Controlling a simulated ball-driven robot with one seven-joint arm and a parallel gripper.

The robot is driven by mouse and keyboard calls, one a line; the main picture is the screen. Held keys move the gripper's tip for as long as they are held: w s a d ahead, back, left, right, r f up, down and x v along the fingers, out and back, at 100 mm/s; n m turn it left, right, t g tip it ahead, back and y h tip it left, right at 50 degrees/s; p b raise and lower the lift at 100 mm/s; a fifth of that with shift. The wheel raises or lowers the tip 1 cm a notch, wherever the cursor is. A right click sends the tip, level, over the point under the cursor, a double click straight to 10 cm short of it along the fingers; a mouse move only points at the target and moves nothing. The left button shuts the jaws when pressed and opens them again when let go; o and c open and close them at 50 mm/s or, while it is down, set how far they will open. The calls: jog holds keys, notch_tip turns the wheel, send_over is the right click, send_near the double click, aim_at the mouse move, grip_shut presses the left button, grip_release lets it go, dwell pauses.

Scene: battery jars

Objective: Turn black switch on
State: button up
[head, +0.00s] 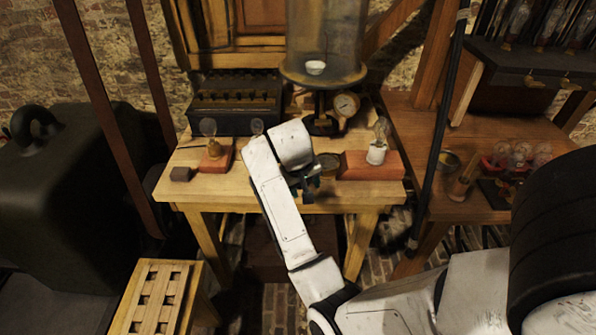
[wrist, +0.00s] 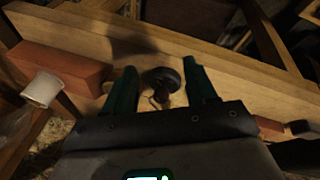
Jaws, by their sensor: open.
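A small round black knob (wrist: 162,77), which looks like the black switch, shows in the wrist view at the wooden table's edge. It lies between the two dark green fingers of my gripper (wrist: 160,68). The fingers are open, one on each side of it, and I cannot tell whether either touches it. In the head view my gripper (head: 305,188) is at the table's front edge, mostly covered by my white arm. The switch is hidden there, so its on or off position cannot be read.
A red block with a white bulb socket (head: 376,154) stands right of my gripper on the wooden table (head: 235,189). Another red block with a bulb (head: 213,155) and a small dark block (head: 182,174) are on the left. A glass jar (head: 325,40) and gauge (head: 346,104) stand behind.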

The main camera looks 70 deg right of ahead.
jog(key=w+d+r+m+y+b, duration=0.4)
jog(key=w+d+r+m, duration=0.1)
jog(key=d+r, duration=0.35)
jog(key=f, duration=1.1)
jog(key=shift+d+f+p, duration=0.2)
jog(key=shift+d+p, duration=0.05)
jog(key=shift+p, duration=0.15)
jog(key=shift+c, duration=0.5)
grip_shut()
